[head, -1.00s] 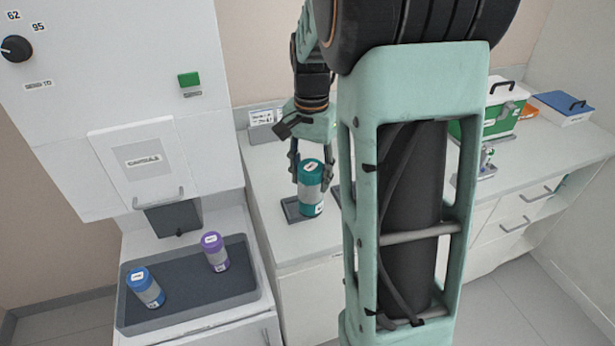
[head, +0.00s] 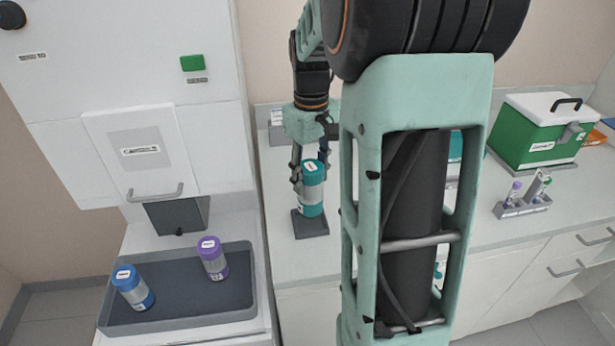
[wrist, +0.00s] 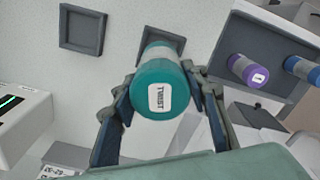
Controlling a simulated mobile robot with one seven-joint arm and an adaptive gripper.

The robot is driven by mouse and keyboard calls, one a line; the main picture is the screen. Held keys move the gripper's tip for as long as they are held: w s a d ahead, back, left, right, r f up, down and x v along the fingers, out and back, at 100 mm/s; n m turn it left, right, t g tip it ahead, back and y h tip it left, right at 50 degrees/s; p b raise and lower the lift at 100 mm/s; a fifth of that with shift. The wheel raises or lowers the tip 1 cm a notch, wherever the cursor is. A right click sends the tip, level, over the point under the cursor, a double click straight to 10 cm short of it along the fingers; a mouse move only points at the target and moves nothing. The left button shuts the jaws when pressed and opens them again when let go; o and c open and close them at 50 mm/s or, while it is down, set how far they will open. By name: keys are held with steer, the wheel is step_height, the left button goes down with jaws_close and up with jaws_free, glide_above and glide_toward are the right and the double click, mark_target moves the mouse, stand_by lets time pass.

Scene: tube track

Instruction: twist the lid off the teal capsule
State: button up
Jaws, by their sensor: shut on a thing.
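The teal capsule (head: 312,188) stands upright on a small dark square holder (head: 310,225) on the white counter. It has a teal lid, a clear-grey middle band and a teal base. My gripper (head: 310,180) comes down from above with its fingers on either side of the capsule's upper part. In the wrist view the teal lid (wrist: 162,78) carries a white label reading "TWIST", and the gripper fingers (wrist: 162,92) close on its sides. The lid sits on the capsule; I cannot tell whether it is loosened.
A dark tray (head: 190,310) at left holds a blue capsule (head: 132,288) and a purple capsule (head: 212,258). A white cabinet rises behind it. A green box (head: 540,135) and a small tube rack (head: 523,207) stand at right. An empty square holder (wrist: 83,27) shows in the wrist view.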

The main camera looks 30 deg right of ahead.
mark_target(310, 204)
steer(key=shift+w+f, duration=0.1)
steer(key=shift+w, duration=0.1)
steer(key=m, duration=0.4)
steer(key=shift+m+b, duration=0.35)
steer(key=shift+m, duration=0.05)
steer(key=m, duration=0.5)
steer(key=shift+m+b, duration=0.3)
steer(key=m, duration=0.5)
steer(key=m+b, duration=0.1)
steer(key=m, duration=0.4)
steer(key=shift+f+m, duration=0.2)
steer(key=shift+m, duration=0.2)
steer(key=shift+f+b, duration=0.7)
steer(key=shift+f, duration=0.15)
steer(key=shift+f, duration=0.25)
steer(key=shift+f, duration=0.45)
